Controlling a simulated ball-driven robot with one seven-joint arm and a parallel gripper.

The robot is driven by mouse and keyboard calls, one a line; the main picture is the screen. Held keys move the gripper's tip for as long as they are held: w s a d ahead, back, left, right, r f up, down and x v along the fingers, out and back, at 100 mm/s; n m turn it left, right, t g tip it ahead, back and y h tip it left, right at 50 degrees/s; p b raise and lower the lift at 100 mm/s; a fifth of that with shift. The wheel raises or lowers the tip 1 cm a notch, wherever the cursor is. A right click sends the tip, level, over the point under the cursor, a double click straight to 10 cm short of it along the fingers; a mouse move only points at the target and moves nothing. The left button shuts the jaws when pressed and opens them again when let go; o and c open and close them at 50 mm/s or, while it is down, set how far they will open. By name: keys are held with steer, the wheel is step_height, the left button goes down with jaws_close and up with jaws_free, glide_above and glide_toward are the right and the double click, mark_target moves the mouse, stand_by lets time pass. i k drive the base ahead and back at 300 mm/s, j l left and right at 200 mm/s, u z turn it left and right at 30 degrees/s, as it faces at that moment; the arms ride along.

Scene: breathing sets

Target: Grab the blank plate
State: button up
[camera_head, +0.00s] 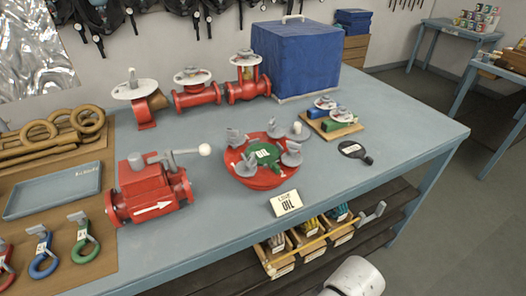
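A dark, flat, paddle-shaped plate (354,151) lies on the blue workbench (400,130), right of centre and near the front edge. It looks like the blank plate. It has a round disc with a small pale label, and a short handle pointing to the lower right. Nothing covers it. A white rounded part, which looks like my own arm, shows at the bottom edge, below the bench front. My gripper's fingers are not in view.
A red flanged piece (262,178) with grey clamps stands left of the plate. A wooden board (332,126) with valves lies behind it. Small bins (305,240) sit on the shelf below. The bench right of the plate is clear.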

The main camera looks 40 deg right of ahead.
mark_target(297, 133)
steer(key=l+u, duration=0.4)
steer(key=k+l+u, duration=0.1)
steer(key=l+u, duration=0.3)
